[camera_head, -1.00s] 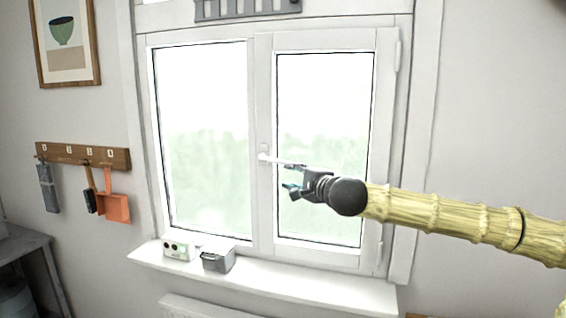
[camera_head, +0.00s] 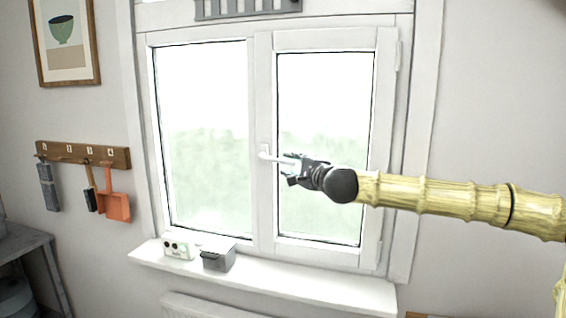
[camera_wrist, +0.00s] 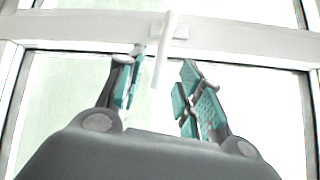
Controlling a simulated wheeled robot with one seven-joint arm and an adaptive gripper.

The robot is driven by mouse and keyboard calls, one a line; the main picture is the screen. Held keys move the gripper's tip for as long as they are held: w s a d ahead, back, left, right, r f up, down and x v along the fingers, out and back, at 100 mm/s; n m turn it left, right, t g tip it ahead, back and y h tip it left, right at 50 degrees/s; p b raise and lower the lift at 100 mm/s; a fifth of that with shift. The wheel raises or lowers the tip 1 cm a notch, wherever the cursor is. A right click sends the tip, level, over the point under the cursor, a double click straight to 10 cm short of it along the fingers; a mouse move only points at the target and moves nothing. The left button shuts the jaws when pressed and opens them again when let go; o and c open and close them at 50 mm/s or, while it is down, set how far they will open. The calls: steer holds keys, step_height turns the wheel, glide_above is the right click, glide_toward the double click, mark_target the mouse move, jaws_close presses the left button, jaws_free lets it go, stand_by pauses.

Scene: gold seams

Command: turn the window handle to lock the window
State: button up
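The white window handle (camera_head: 272,157) sits on the middle frame of the window, its lever pointing right, roughly level. My gripper (camera_head: 291,169) is at the free end of the lever, coming from the right. In the wrist view, the handle (camera_wrist: 161,60) reaches in between the two teal-padded fingers of my gripper (camera_wrist: 162,80). Gaps show on both sides of the lever, so the fingers are open around it and not clamped. The window (camera_head: 262,100) appears shut, with both sashes in line.
Below, the white sill (camera_head: 290,283) carries a small box with round marks (camera_head: 178,250) and a grey container (camera_head: 218,258). A hook rail (camera_head: 85,155) with a brush and an orange dustpan (camera_head: 115,206) hangs on the left wall.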

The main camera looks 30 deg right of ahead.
mark_target(285, 163)
steer(key=shift+w+d+f+p, duration=0.15)
steer(key=shift+w+p, duration=0.15)
steer(key=shift+w, duration=1.3)
steer(key=shift+w+d+p, duration=0.1)
steer(key=shift+w+p, duration=0.2)
steer(key=shift+w, duration=1.3)
steer(key=shift+c, duration=0.2)
jaws_close()
